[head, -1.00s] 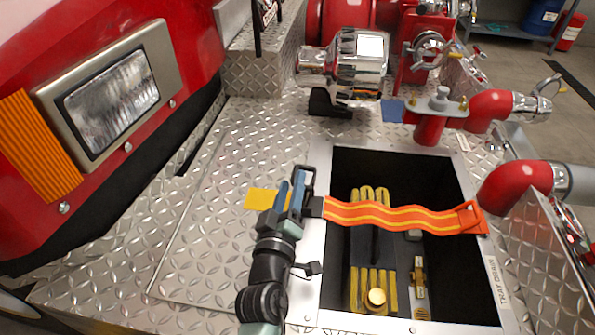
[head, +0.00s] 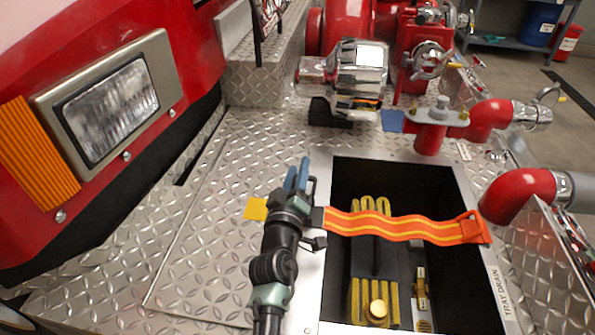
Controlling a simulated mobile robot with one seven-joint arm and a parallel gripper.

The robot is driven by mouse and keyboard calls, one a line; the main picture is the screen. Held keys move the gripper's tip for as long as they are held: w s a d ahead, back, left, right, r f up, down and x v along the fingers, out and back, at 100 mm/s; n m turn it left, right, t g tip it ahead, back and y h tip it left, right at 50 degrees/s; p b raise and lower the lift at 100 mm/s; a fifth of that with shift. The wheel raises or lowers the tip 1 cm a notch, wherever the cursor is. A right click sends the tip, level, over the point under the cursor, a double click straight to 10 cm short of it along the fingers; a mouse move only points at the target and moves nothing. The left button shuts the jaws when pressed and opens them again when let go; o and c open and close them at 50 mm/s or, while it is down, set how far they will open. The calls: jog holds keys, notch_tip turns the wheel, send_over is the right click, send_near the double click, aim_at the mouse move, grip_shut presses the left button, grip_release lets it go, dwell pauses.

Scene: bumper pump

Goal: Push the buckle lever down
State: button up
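The orange strap (head: 400,226) with yellow stripes spans the open tray from its left rim to its right rim. Its black buckle (head: 317,217) sits at the left rim. A dark frame-like part that looks like the buckle lever (head: 312,187) stands up just behind the buckle, partly hidden by my gripper. My gripper (head: 298,170) is at the left rim, its two blue-grey fingers pointing away from me, close beside the lever on its left. I cannot tell if they touch. The fingers look close together, and their gap is unclear. Nothing is visible between them.
The tray (head: 472,280) holds a folded yellow hose (head: 356,300) and a brass fitting (head: 421,285). A yellow patch (head: 256,209) lies left of my gripper. A chrome nozzle (head: 357,70) stands behind, and red pipes (head: 512,195) on the right. The diamond plate at left is clear.

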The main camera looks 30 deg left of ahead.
jog(key=c, duration=0.5)
grip_shut()
